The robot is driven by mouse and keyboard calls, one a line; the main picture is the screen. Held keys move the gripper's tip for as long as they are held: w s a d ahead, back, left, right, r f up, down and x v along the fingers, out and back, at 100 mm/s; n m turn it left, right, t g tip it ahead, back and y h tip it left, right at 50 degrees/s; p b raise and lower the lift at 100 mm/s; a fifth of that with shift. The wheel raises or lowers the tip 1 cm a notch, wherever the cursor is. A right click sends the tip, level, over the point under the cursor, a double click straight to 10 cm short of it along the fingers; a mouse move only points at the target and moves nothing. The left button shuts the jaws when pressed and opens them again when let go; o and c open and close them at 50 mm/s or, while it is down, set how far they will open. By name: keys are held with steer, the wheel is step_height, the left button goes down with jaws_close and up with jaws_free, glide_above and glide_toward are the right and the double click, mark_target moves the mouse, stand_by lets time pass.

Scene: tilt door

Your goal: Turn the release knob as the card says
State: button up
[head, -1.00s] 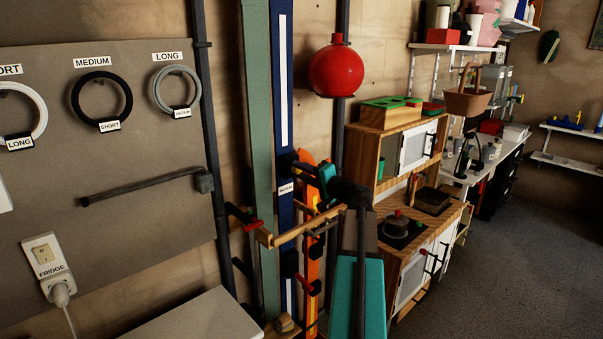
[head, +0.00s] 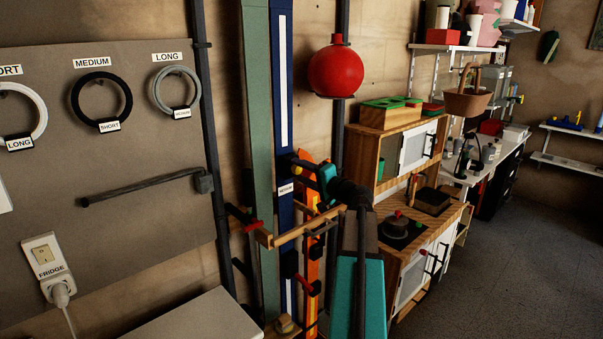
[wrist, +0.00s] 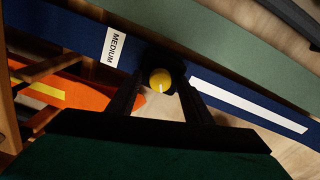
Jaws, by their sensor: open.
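A yellow round knob (wrist: 160,80) with a short white mark sits on a dark mount on the blue board (wrist: 255,110). The white mark points down in the wrist view. A white card reading MEDIUM (wrist: 112,45) is on the same board, left of the knob; it also shows in the head view (head: 286,188). My gripper (wrist: 161,74) is open, with its dark fingers on either side of the knob. I cannot tell whether they touch it. In the head view my gripper (head: 308,168) is at the blue board (head: 283,80), just above the card.
A green board (head: 257,100) stands left of the blue one, and an orange board (head: 313,260) is to the right. A wooden bar (head: 308,226) crosses below my gripper. A red ball (head: 336,71) hangs above. A toy kitchen (head: 395,170) stands to the right.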

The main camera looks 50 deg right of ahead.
steer(key=shift+s, duration=0.15)
steer(key=s+a+b, duration=0.1)
steer(key=s+b, duration=0.1)
steer(key=s, duration=1.1)
steer(key=shift+s, duration=0.25)
steer(key=shift+r, duration=0.1)
